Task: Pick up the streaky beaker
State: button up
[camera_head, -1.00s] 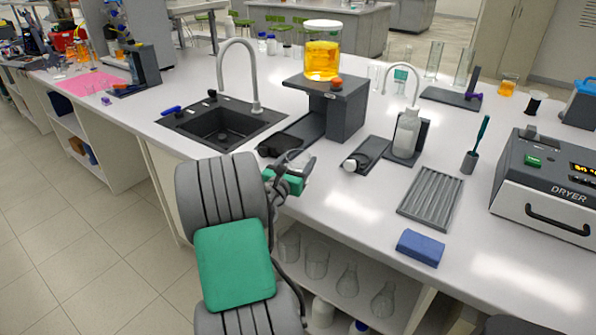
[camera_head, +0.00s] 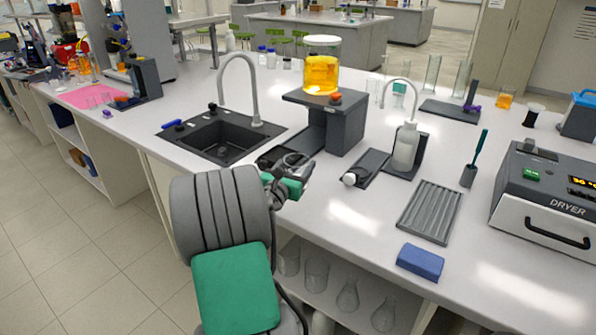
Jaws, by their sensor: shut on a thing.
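My gripper (camera_head: 300,168) is beyond my grey-and-green arm, over the front part of the bench, just right of the sink. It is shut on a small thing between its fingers. That thing is mostly hidden by the gripper and too small to make out; it may be the streaky beaker. No streaks can be told on any glass from here. Clear beakers (camera_head: 316,275) stand on the shelf under the bench, with clear flasks (camera_head: 347,298) to their right.
A dark stand (camera_head: 345,120) bears a jar of orange liquid (camera_head: 321,75) behind my gripper. The sink (camera_head: 220,135) is to the left. A wash bottle (camera_head: 405,147), a ridged rack (camera_head: 430,212), a blue sponge (camera_head: 420,262) and the dryer (camera_head: 545,195) are to the right.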

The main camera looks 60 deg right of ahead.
jog(key=w+a+r, duration=0.2)
jog(key=a+r, duration=0.7)
jog(key=a, duration=0.4)
jog(key=shift+a+r, duration=0.15)
jog(key=shift+a, duration=0.05)
jog(key=shift+w, duration=0.1)
dwell(0.7)
